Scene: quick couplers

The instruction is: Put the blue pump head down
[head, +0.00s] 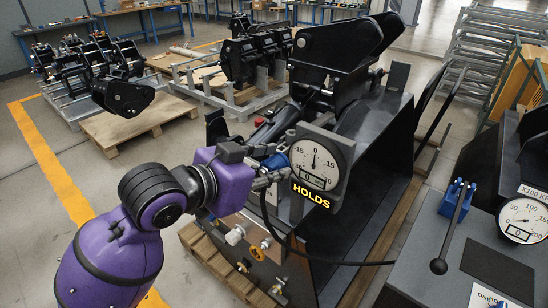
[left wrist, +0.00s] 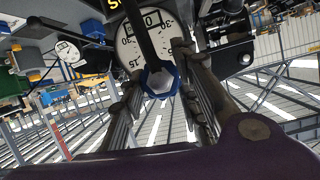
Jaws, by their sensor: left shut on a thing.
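My left gripper (head: 270,176) is in front of the round gauge (head: 315,163) on the black machine. It is shut on a small blue part, which I take to be the blue pump head (head: 277,160). In the left wrist view the pump head (left wrist: 160,81) shows as a blue-edged, pale-faced piece between the two fingers (left wrist: 163,100), with a dark bar running up from it. In the head view the fingers hide most of it. The gauge stands close behind it, and I cannot tell whether they touch. My right gripper is not in view.
A yellow "HOLDS" sign (head: 311,195) is below the gauge. A black hose (head: 335,262) loops below it. At right, a grey bench (head: 425,255) carries a blue block with a black lever (head: 449,225) and a second gauge (head: 522,220). Pallets with black couplers stand behind.

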